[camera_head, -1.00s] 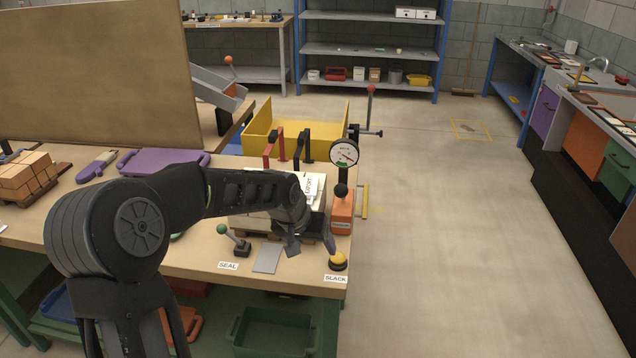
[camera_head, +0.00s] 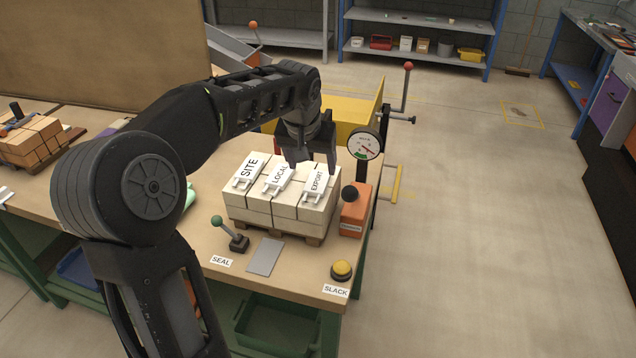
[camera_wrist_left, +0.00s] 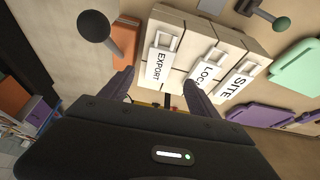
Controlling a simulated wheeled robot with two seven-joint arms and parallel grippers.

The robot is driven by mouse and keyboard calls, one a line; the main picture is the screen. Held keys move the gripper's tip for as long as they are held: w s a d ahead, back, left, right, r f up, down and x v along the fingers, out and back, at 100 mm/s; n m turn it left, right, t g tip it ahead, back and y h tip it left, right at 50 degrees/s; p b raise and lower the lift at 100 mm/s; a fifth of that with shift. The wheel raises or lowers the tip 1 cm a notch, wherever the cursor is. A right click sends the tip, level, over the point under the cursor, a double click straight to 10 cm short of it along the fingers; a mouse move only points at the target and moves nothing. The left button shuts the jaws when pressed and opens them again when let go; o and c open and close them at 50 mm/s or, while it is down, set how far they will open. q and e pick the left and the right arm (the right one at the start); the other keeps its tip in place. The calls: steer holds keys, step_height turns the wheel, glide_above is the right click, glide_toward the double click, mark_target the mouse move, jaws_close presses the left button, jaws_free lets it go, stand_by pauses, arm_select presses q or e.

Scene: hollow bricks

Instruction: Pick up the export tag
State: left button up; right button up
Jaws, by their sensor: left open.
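The white export tag (camera_head: 316,184) lies on top of the pale bricks (camera_head: 265,212) at the right end of a row of tags. It also shows in the left wrist view (camera_wrist_left: 160,62), with its lettering readable. The local tag (camera_head: 279,176) lies in the middle and the site tag (camera_head: 248,171) on the left. My left gripper (camera_head: 314,166) is open and empty, pointing down just behind and above the export tag. In the left wrist view its fingers (camera_wrist_left: 158,92) spread to either side below the tag. My right gripper is not in view.
The bricks stand on a small pallet on the bench. An orange unit (camera_head: 354,212) with a round gauge (camera_head: 364,145) and black knob stands close to their right. A green-knobbed lever (camera_head: 230,234) and a yellow button (camera_head: 341,270) are in front. A yellow bin (camera_head: 350,110) is behind.

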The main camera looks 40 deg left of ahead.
mark_target(317, 182)
arm_select(q)
steer(key=shift+x, duration=1.05)
steer(key=shift+w+f+p, duration=0.1)
steer(key=shift+f+p, duration=0.15)
steer(key=shift+p, duration=0.05)
steer(key=p+x, duration=0.1)
steer(key=x, duration=0.3)
steer(key=shift+w+f, duration=0.15)
steer(key=shift+f, duration=0.15)
steer(key=shift+c, duration=0.3)
steer(key=c, duration=1.4)
steer(key=shift+r, duration=0.15)
